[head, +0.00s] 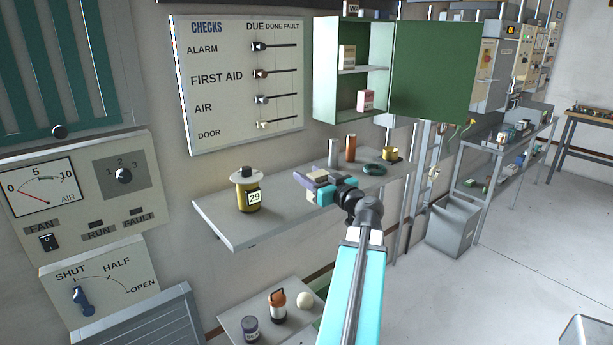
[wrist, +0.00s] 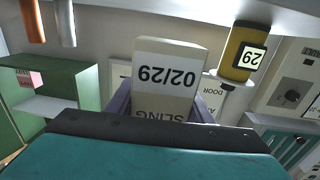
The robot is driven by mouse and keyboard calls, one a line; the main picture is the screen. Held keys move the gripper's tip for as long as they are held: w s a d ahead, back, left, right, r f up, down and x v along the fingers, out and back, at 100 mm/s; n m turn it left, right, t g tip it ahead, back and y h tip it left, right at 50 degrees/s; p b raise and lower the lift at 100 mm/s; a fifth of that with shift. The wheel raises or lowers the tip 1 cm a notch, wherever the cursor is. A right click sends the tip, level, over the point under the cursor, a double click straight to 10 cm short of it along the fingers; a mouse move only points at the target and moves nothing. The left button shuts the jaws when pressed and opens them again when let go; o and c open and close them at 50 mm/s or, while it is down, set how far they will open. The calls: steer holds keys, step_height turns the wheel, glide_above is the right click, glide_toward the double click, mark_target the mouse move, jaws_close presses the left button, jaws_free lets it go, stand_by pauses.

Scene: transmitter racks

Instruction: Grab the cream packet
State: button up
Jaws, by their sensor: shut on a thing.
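The cream packet (wrist: 165,80) is between my gripper's jaws, close up in the wrist view. Its printed face reads "SLING" and "02/29", upside down in that view. My gripper (head: 317,186) is shut on it, above the grey wall shelf (head: 225,222). In the head view the jaws hide most of the packet. Whether it touches the shelf is hard to tell.
A yellow canister (head: 249,195) marked 29 stands left on the shelf. A grey cylinder (head: 333,153), a copper cylinder (head: 350,149), a dark green ring (head: 374,169) and a brass piece (head: 390,154) are behind. An open green cabinet (head: 326,70) hangs above.

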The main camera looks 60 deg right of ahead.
mark_target(319, 176)
steer(key=shift+s+a+r+b, duration=0.1)
steer(key=shift+s+a+b, duration=0.9)
steer(key=shift+b, duration=0.55)
steer(key=shift+w+a, duration=0.1)
steer(key=shift+w, duration=0.05)
